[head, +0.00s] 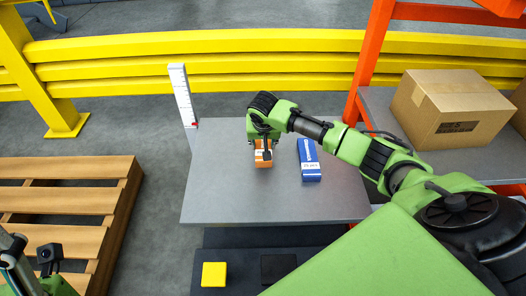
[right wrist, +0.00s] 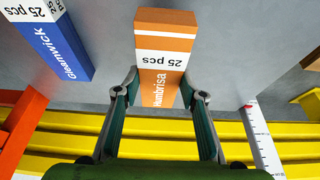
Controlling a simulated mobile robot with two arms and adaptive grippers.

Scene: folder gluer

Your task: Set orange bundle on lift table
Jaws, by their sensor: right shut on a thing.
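The orange bundle (head: 263,158) has a white label band and stands over the middle of the grey lift table (head: 225,200). My right gripper (head: 261,148) comes down on it from above. In the right wrist view the gripper (right wrist: 160,85) is shut on the orange bundle (right wrist: 165,22), one finger on each side. I cannot tell whether its underside touches the table top. Part of my left arm shows at the bottom left of the head view; its finger state is unclear.
A blue bundle (head: 308,160) lies on the table just right of the orange one. A white scale post (head: 182,95) stands at the back left edge. A cardboard box (head: 450,105) sits on a shelf to the right; a wooden pallet (head: 60,215) is left. The table's left side is clear.

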